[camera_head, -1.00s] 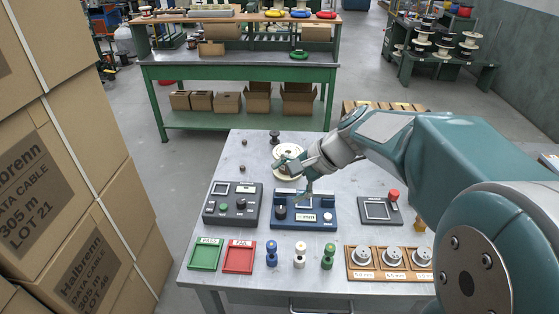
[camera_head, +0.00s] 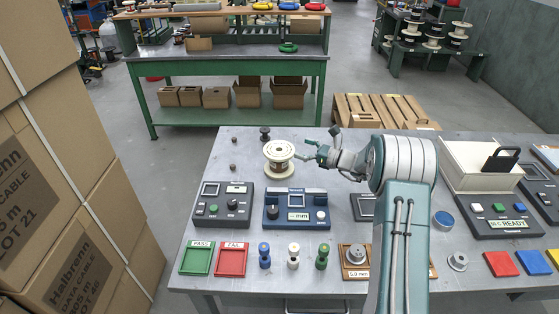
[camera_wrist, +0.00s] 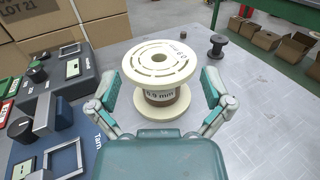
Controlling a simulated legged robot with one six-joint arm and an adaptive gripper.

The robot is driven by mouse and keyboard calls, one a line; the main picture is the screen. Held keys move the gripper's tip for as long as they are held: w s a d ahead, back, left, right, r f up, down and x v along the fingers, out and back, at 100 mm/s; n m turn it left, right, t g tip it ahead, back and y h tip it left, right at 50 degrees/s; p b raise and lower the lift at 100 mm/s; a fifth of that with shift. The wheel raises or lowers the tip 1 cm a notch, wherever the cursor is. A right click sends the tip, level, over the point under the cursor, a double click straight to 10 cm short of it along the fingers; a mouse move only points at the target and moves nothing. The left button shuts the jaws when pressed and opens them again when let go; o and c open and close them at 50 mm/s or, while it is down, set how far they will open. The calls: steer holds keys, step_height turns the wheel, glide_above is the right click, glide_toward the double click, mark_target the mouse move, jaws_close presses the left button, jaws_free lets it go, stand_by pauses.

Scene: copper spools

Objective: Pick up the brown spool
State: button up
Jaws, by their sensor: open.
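The brown spool (camera_head: 279,158) has cream flanges and a brown wound core. It stands upright on the metal table behind the blue device. My gripper (camera_head: 322,148) is just right of the spool in the head view. In the wrist view my open gripper (camera_wrist: 160,92) has one finger on either side of the spool, with visible gaps. The spool's lower flange rests on the table.
The blue device (camera_head: 297,209) and dark grey device (camera_head: 222,205) stand in front of the spool. A small dark spool (camera_head: 265,134) stands behind it. Green (camera_head: 197,258) and red (camera_head: 232,259) trays lie at the front left. Bare table lies left of the spool.

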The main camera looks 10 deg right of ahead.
mark_target(280, 158)
step_height(280, 158, down, 7)
steer(key=shift+a+r, duration=0.15)
steer(key=shift+r, duration=0.05)
steer(key=shift+w+a+f, duration=0.1)
steer(key=shift+a+f, duration=0.1)
steer(key=x, duration=0.7)
steer(key=shift+c, duration=0.3)
steer(key=shift+r, duration=0.1)
steer(key=c, duration=0.9)
